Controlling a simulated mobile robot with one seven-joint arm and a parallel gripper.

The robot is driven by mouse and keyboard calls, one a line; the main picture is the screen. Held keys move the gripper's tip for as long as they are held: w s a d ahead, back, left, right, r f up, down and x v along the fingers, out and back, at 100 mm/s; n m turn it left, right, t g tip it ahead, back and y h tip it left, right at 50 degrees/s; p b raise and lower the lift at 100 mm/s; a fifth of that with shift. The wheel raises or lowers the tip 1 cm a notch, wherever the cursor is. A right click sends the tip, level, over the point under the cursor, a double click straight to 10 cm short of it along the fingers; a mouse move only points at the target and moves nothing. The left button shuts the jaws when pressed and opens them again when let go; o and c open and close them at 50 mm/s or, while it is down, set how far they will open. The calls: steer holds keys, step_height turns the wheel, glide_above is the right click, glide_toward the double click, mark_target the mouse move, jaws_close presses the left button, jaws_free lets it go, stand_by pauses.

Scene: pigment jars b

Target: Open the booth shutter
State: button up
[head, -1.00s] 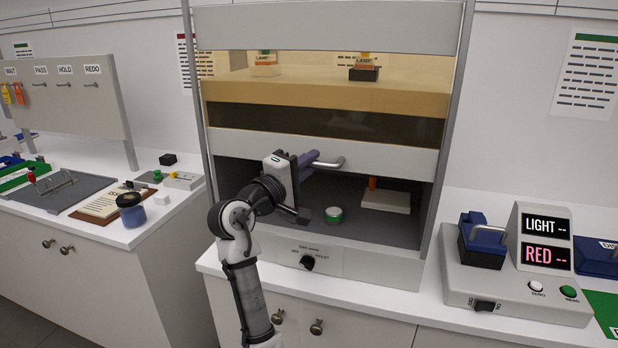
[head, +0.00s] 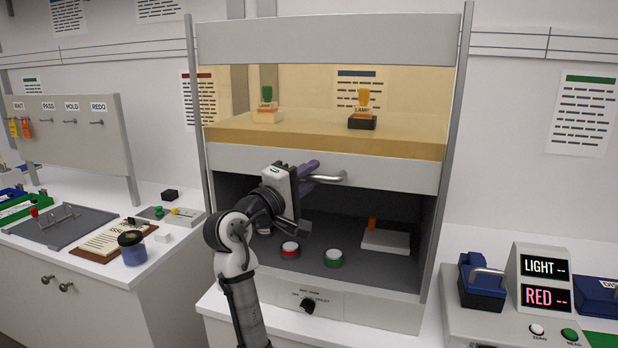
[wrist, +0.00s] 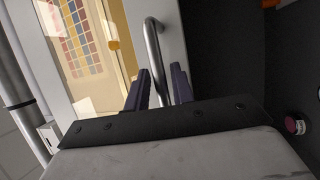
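The booth shutter (head: 395,175) is a pale grey bar across the booth front, below an amber pane. It is partly raised, with the booth's lower opening clear beneath it. A curved metal handle (head: 332,179) sticks out from the bar; it also shows in the wrist view (wrist: 152,45). My gripper (head: 310,172) is at the handle, its purple fingers on both sides of the metal bar. My gripper and arm hide the handle's left part and some of the shutter.
A dark knob (head: 307,305) sits on the booth's front panel. A meter (head: 541,280) stands at right; a clipboard (head: 108,240) lies at left.

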steer(key=shift+o, duration=0.7)
steer(key=shift+s+a+f, duration=0.15)
steer(key=b+v, duration=0.5)
steer(key=v, duration=0.8)
steer(key=shift+s, duration=0.2)
steer(key=shift+a, duration=0.1)
